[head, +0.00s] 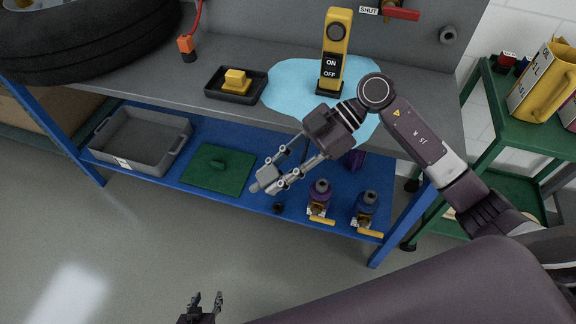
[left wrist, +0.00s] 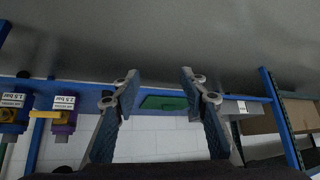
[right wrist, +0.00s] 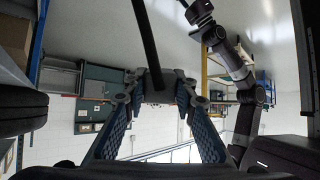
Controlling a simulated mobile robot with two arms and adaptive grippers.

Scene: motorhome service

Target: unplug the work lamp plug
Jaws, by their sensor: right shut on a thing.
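My right gripper (head: 270,181) reaches in from the right in the head view, in front of the bench's lower shelf. It is shut on a small grey thing, and in the right wrist view (right wrist: 160,86) a black cord or bar (right wrist: 148,40) runs up from between the fingertips. I cannot tell for sure that this is the work lamp plug. My left gripper (head: 207,298) is low over the floor at the bottom of the head view. Its fingers are apart and empty in the left wrist view (left wrist: 158,88). An orange connector (head: 186,44) with a red cord stands at the bench's back.
The grey bench (head: 420,95) carries a tyre (head: 80,45), a black tray (head: 259,90) with a yellow block, and a yellow ON/OFF device (head: 334,50). The blue shelf holds a grey bin (head: 140,138), a green mat (head: 232,180) and two valves. A green cart (head: 540,125) stands right.

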